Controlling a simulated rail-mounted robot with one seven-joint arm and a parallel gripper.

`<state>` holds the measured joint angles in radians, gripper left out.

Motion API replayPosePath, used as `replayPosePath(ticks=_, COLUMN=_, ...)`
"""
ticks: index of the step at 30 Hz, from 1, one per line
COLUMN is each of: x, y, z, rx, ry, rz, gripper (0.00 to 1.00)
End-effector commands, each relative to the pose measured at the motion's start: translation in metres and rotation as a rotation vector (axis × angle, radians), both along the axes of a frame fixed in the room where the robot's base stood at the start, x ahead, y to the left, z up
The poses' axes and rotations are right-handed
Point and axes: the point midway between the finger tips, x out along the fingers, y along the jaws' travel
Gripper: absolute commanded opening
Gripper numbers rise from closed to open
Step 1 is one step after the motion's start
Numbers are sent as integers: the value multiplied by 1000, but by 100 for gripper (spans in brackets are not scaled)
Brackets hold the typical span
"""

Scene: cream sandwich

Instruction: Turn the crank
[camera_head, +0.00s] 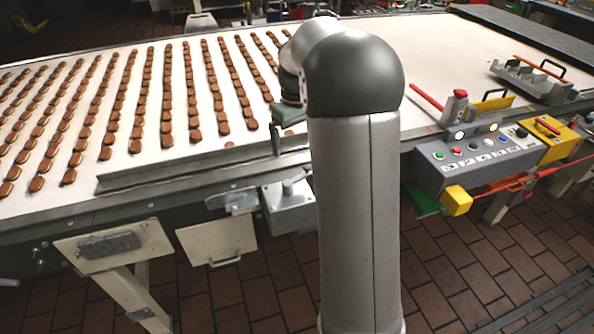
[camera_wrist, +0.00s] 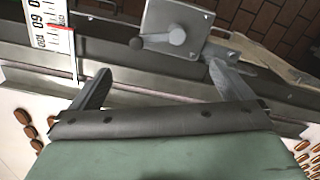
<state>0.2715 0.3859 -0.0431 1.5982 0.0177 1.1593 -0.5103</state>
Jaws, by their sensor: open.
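The crank is a grey lever on a square grey metal box at the side of the conveyor. In the wrist view, the crank (camera_wrist: 165,39) has a round hub and a short arm ending in a dark ball. In the head view, the crank (camera_head: 291,186) sits under the conveyor edge, left of my arm. My gripper (camera_wrist: 162,84) is open, its two grey fingers spread wide with nothing between them. It is over the conveyor edge, and the crank lies apart beyond the fingertips. In the head view, my arm hides part of the gripper.
The conveyor (camera_head: 455,60) carries rows of brown biscuits (camera_head: 166,90) on its left. A metal rail (camera_head: 190,168) runs along its near edge. A control panel (camera_head: 478,155) with buttons stands right of my arm. A numbered scale (camera_wrist: 52,28) is at the wrist view's upper left.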

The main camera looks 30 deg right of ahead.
Motion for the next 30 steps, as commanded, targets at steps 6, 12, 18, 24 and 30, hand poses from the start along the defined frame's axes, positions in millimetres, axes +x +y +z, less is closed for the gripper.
replayPosePath(ticks=6, x=-1, y=0, z=-48, rx=1, ry=4, rz=0, gripper=100)
replayPosePath(ticks=12, x=-1, y=0, z=-89, rx=1, ry=3, rz=0, gripper=100)
replayPosePath(ticks=18, x=-1, y=0, z=-116, rx=0, ry=1, rz=-1, gripper=100)
replayPosePath(ticks=24, x=0, y=0, z=-125, rx=-1, ry=-1, rz=-1, gripper=100)
replayPosePath(ticks=30, x=0, y=0, z=-125, rx=-1, ry=-1, rz=-1, gripper=100)
